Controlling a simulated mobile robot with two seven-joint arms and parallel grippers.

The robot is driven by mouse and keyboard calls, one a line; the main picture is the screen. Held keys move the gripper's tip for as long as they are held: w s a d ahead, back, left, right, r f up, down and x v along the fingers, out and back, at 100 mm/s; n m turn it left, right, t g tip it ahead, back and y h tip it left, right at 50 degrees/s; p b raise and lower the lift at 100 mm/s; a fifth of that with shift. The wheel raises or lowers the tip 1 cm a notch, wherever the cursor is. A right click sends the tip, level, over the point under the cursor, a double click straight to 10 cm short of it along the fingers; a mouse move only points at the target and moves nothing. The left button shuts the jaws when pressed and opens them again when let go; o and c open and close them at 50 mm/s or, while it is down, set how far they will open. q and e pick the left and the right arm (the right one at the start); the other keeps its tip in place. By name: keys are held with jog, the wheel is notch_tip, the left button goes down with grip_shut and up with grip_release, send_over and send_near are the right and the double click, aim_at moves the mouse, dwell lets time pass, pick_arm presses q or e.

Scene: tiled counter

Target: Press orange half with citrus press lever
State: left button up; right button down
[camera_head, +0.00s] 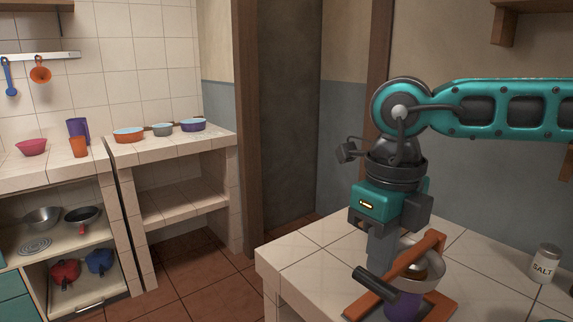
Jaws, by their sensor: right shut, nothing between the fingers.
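The citrus press (432,242) stands on the tiled counter at the lower right, with an orange-brown frame, a pale bowl (436,279) and a lever ending in a dark handle (374,281). A purple cup (403,306) is under the bowl. My right gripper (380,262) points down, shut and empty, at the lever just behind the handle. I cannot tell if it touches the lever. Something brownish-yellow shows in the bowl, partly hidden by the lever and gripper; I cannot tell if it is the orange half. My left gripper is out of view.
A salt shaker (544,263) stands on the counter (310,262) to the right of the press. The counter left of the press is bare. Pots, cups and bowls sit on other counters (205,142) at the far left.

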dwell(0.5)
notch_tip(320, 180, up, 9)
jog(key=p, duration=0.5)
jog(key=shift+p, duration=0.3)
dwell(0.5)
